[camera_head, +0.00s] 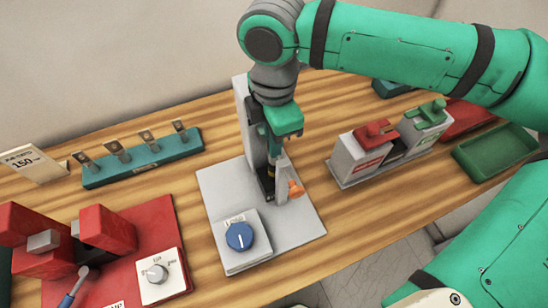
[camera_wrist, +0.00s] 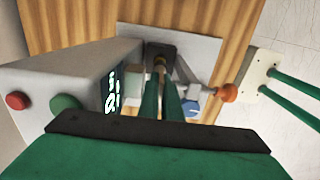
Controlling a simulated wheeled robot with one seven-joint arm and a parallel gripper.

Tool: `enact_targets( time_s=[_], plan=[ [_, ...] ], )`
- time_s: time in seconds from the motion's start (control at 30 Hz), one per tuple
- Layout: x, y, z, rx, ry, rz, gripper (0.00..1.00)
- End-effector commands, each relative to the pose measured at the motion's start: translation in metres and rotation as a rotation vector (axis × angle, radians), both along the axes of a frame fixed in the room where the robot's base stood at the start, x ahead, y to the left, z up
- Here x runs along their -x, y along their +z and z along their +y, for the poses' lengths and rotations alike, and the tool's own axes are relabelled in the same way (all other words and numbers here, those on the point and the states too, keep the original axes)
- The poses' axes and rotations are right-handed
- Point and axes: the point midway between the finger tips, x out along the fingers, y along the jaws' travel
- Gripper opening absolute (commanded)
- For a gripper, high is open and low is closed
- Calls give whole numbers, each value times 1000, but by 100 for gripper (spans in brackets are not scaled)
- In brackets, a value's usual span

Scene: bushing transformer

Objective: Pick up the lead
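My gripper (camera_head: 271,152) points down at the grey test stand (camera_head: 215,190), close beside its tall column. In the wrist view its two green fingers (camera_wrist: 160,90) lie close together. Their tips are near a small brass-coloured piece (camera_wrist: 160,61) in a black block (camera_wrist: 158,48). I cannot tell whether they grip it. Nothing is clearly recognisable as the lead. A teal rack (camera_head: 143,167) at the left holds several metal lug-like pieces (camera_head: 115,148). I cannot tell whether the brass piece belongs to a lead; the fingers and stand partly hide it.
An orange knob (camera_head: 296,188) and a blue dial (camera_head: 239,236) are on the stand, close to my gripper. A red device (camera_head: 120,233) is at lower left. Boxes with red (camera_head: 375,132) and green tops (camera_head: 430,110) stand at right, beside a green tray (camera_head: 495,152).

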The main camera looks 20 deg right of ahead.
Motion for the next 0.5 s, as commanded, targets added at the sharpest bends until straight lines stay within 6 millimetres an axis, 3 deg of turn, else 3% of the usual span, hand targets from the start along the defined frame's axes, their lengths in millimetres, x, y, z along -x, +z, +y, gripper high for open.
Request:
enact_targets(
  time_s=[0.27, 0.5],
  plan=[
    [-1, 14, 0, -1, -1, -2, 0],
    [-1, 48, 0, -1, -1, -2, 0]
  ],
)
